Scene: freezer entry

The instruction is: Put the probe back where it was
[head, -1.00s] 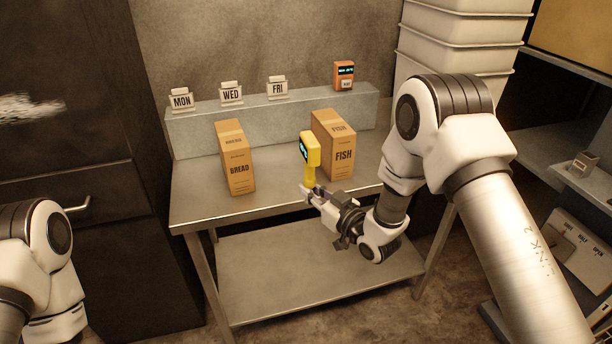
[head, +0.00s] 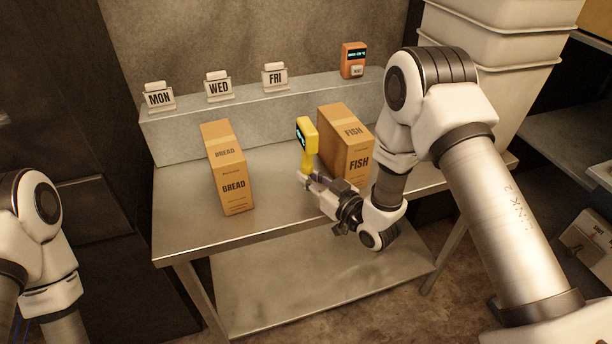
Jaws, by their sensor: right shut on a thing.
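The yellow probe (head: 307,134) has a dark display on its head and stands upright between the two cartons. My right gripper (head: 306,178) is shut on the lower part of the probe and holds it in front of the fish carton (head: 349,150). Whether the probe's lower end touches the table is hidden by the gripper. The bread carton (head: 231,175) stands to the left of the probe, apart from it. My left arm shows at the left edge, but its gripper is out of view.
The steel table (head: 180,240) has a raised grey ledge (head: 190,135) at the back. On it stand the MON card (head: 159,97), WED card (head: 219,86), FRI card (head: 275,76) and an orange device (head: 353,60). White bins (head: 490,60) are stacked at the right. The table's front left is clear.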

